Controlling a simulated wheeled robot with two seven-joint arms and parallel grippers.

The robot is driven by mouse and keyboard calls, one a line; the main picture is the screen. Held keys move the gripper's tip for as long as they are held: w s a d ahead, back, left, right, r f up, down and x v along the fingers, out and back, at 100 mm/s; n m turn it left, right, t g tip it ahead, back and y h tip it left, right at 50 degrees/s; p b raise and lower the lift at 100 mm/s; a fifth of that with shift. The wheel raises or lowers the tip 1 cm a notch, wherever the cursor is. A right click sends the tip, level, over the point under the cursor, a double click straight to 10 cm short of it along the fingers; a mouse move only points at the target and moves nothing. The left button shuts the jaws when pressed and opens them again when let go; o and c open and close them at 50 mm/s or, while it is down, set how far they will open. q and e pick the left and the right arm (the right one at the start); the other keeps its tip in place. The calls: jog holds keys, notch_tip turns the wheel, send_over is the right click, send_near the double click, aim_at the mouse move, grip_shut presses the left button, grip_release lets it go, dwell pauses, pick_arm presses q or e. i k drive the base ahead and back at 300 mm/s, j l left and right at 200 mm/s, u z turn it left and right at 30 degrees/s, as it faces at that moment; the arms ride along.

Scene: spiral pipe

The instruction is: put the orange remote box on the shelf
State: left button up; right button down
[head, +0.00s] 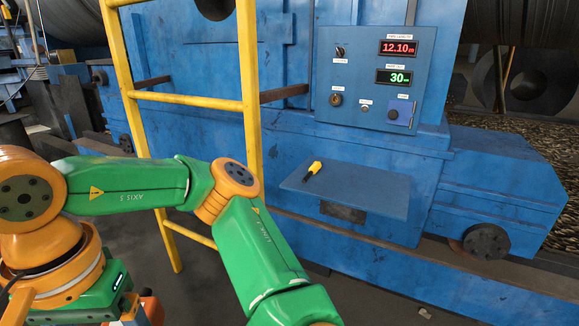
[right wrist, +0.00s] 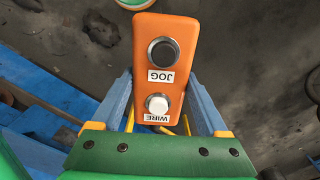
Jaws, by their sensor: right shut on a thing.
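The orange remote box (right wrist: 183,62) has a black button marked JOG and a white button marked WIRE. It fills the middle of the right wrist view. My right gripper (right wrist: 160,82) is shut on it, one blue finger along each side. The shelf (head: 356,194) is a flat blue plate on the front of the blue machine in the head view, below the control panel. A yellow and black tool (head: 313,170) lies near its left end. The right gripper and the box cannot be made out in the head view. My left gripper is not in view.
A yellow ladder (head: 251,103) stands left of the shelf. The control panel (head: 369,80) with red and green readouts is above it. The middle and right of the shelf are bare. A blue block with a dark wheel (head: 486,241) juts out at the right.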

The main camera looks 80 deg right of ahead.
aim_at(368, 185)
jog(key=l+z, duration=0.75)
jog(key=i+l+z, duration=0.15)
jog(key=l+z, duration=0.2)
jog(key=i+l+z, duration=0.15)
jog(key=l+z, duration=0.2)
jog(key=l, duration=0.15)
jog(key=i+l+z, duration=0.2)
jog(key=l+z, duration=0.2)
